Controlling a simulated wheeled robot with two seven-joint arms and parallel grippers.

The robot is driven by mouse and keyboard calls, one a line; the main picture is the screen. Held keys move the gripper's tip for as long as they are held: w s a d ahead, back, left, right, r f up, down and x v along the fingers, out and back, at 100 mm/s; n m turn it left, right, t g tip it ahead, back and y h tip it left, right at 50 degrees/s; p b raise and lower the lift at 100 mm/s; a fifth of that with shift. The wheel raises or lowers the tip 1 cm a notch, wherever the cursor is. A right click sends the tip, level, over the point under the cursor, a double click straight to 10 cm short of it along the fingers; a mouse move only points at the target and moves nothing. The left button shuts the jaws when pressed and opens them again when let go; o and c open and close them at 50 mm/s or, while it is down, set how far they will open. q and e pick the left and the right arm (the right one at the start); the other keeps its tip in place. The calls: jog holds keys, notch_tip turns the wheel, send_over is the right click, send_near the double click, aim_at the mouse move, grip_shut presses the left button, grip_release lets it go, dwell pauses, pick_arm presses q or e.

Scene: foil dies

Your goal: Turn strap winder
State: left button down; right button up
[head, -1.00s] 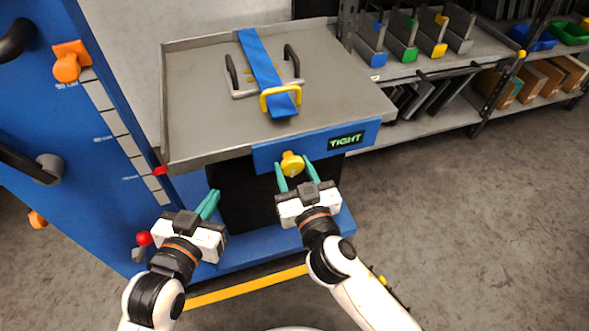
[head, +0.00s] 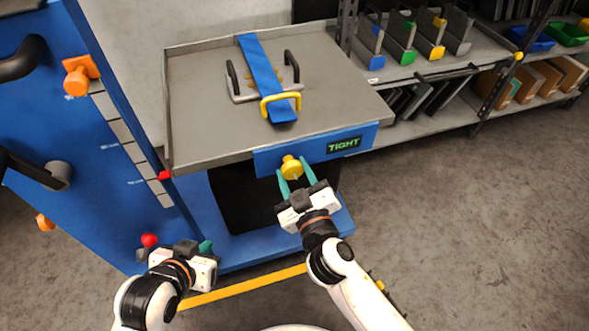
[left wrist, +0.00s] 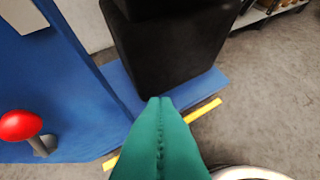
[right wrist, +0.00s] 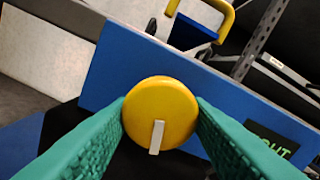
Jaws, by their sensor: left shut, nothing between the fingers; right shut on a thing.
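The yellow round winder knob (head: 291,168) sits on the front blue panel (head: 270,160) of the grey table. My right gripper (head: 294,174) is shut on it, one green finger on each side, as the right wrist view shows around the knob (right wrist: 160,105). A pale pointer mark on the knob face points down in that view. The blue strap (head: 261,70) runs across the table top and under the yellow bar (head: 281,101). The display (head: 345,144) reads TIGHT. My left gripper (head: 207,246) is shut and empty, low at the left; its fingers touch in the left wrist view (left wrist: 160,102).
A blue cabinet (head: 110,200) with an orange knob (head: 77,82) and a red ball lever (head: 149,240) stands at the left, close to my left gripper. Shelves (head: 420,68) with bins stand at back right. Floor at right is clear.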

jog(key=n+p, duration=0.2)
jog(key=n, duration=0.3)
jog(key=shift+r, duration=0.1)
pick_arm(q)
jog(key=s+a+f+g+y, duration=0.1)
jog(key=s+a+g, duration=0.1)
jog(key=s+g, duration=0.3)
jog(key=shift+s+a+f+p, duration=0.35)
jog(key=shift+s, duration=1.3)
pick_arm(e)
jog(key=shift+n, duration=1.7)
jog(key=o, duration=1)
pick_arm(q)
jog(key=shift+w+d+t+b, duration=0.25)
jog(key=shift+w+t+b, duration=0.2)
jog(key=shift+w, duration=0.4)
jog(key=shift+w+d+t+b, duration=0.3)
jog(key=shift+w+t, duration=0.25)
jog(key=shift+w, duration=0.3)
jog(key=shift+w+d+t+b, duration=0.25)
jog(key=shift+w+t+b, duration=0.2)
jog(key=shift+w, duration=0.4)
pick_arm(e)
jog(key=v, duration=1.2)
